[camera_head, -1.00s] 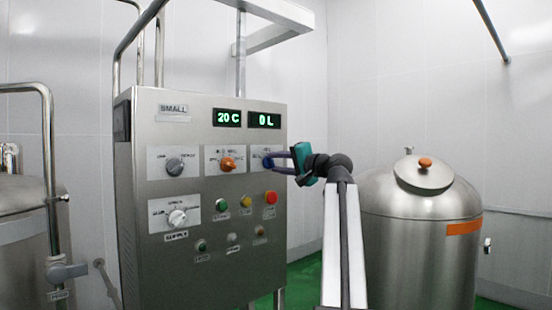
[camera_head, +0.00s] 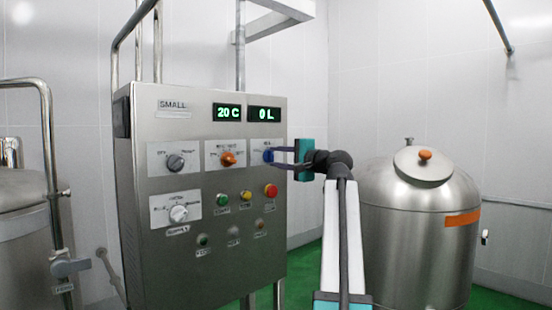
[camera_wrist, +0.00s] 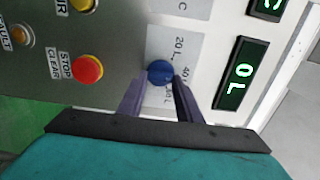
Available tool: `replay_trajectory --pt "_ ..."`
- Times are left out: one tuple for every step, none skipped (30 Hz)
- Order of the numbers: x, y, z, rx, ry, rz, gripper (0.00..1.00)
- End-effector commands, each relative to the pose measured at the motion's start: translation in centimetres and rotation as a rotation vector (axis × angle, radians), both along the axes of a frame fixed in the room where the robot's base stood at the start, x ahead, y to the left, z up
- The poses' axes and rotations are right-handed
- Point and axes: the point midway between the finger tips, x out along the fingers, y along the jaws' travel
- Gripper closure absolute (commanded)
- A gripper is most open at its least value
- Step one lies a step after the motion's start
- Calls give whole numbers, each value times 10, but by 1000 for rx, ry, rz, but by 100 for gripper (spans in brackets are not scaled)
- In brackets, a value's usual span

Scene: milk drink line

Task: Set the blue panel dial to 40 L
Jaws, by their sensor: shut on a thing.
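The blue dial (camera_head: 268,155) sits at the upper right of the steel control panel (camera_head: 160,260), below the display (camera_head: 264,114), which reads 0 L. My gripper (camera_head: 272,156) reaches it from the right and is shut on it. In the wrist view the blue dial (camera_wrist: 160,72) lies between the fingertips of my gripper (camera_wrist: 160,80). The labels 20 L and 40 L show beside it, with another label partly hidden by a finger. The dial's pointer cannot be made out.
An orange dial (camera_head: 228,158) is left of the blue one. Yellow (camera_head: 246,197) and red (camera_head: 271,190) buttons sit just below, and the red one also shows in the wrist view (camera_wrist: 87,70). A steel tank (camera_head: 420,250) stands right of my arm.

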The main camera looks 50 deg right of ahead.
Motion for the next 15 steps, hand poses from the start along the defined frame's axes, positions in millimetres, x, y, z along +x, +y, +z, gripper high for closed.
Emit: replay_trajectory --pt "0 -1 2 -1 -4 -5 66" --pt "0 -1 2 -1 -4 -4 61" --pt "0 -1 2 -1 -4 -4 55" --pt "0 -1 2 -1 -3 -4 50" --pt "0 -1 2 -1 -3 -3 49" --pt "0 -1 1 -1 -3 -3 49" --pt "0 -1 1 -1 -2 -3 49" --pt "0 -1 1 -1 -2 -3 49" --pt "0 -1 1 -1 -2 -2 49" --pt "0 -1 1 -1 -2 -2 49" --pt "0 -1 1 -1 -2 -2 49" --pt "0 -1 1 -1 -1 -2 49" --pt "0 -1 1 -1 -1 -2 49" --pt "-1 -1 0 -2 -1 -2 49" --pt "-2 0 0 -2 -1 -2 49"
